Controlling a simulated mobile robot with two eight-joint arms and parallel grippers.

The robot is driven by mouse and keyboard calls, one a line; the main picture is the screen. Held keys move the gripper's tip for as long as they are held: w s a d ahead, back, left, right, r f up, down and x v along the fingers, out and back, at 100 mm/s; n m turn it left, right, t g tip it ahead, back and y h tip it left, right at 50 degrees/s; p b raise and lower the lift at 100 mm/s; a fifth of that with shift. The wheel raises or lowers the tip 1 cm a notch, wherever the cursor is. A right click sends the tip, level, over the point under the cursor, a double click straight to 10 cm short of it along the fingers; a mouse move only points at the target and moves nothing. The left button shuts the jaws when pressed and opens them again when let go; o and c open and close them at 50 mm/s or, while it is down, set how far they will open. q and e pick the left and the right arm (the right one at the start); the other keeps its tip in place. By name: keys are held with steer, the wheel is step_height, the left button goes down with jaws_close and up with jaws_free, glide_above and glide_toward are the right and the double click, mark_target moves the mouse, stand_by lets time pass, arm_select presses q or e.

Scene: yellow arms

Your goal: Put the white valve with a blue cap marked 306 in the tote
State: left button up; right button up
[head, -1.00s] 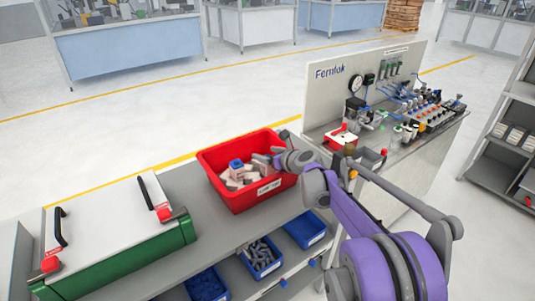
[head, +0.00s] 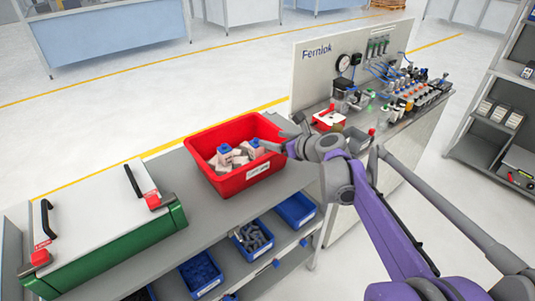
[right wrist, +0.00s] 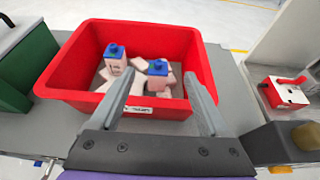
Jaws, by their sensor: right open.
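The red tote (head: 204,172) stands on the grey bench with white pieces inside. Two white valves with blue caps stand upright among them: a left one (head: 225,155) and a right one (head: 255,150). In the right wrist view, the left valve (right wrist: 116,67) and the right valve (right wrist: 157,81) both show. Marks on their faces are too small to read. My right gripper (head: 284,134) is open at the tote's right rim; in the wrist view its spread fingers (right wrist: 159,77) frame the right valve without visibly touching it. My left gripper is out of view.
A green case with a white lid (head: 95,200) lies left of the tote. Blue bins (head: 252,238) with small parts sit on the shelf below. A Femlok test panel (head: 318,75) with fittings and a red-and-white box (head: 327,120) stands at right.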

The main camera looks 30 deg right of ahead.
steer(key=shift+s, duration=0.15)
steer(key=s+a+f+n+g+y, duration=0.1)
steer(key=s+a+f+n, duration=0.2)
steer(key=a+n, duration=0.25)
steer(key=s+a+f+n+g, duration=0.2)
steer(key=s+a+n, duration=0.2)
steer(key=a+n, duration=0.15)
steer(key=s+a+f+n+g+y, duration=0.1)
steer(key=s+a+f+n, duration=0.2)
steer(key=a+n, duration=0.25)
steer(key=s+a+f+n+g+h, duration=0.1)
steer(key=s+a+f+n+g, duration=0.1)
steer(key=s+f+n, duration=0.3)
steer(key=s+a+f+n+g+h, duration=0.2)
steer(key=s+a+f+n, duration=0.1)
steer(key=s+n, duration=0.9)
steer(key=shift+f+n, duration=0.85)
steer(key=shift+f, duration=0.05)
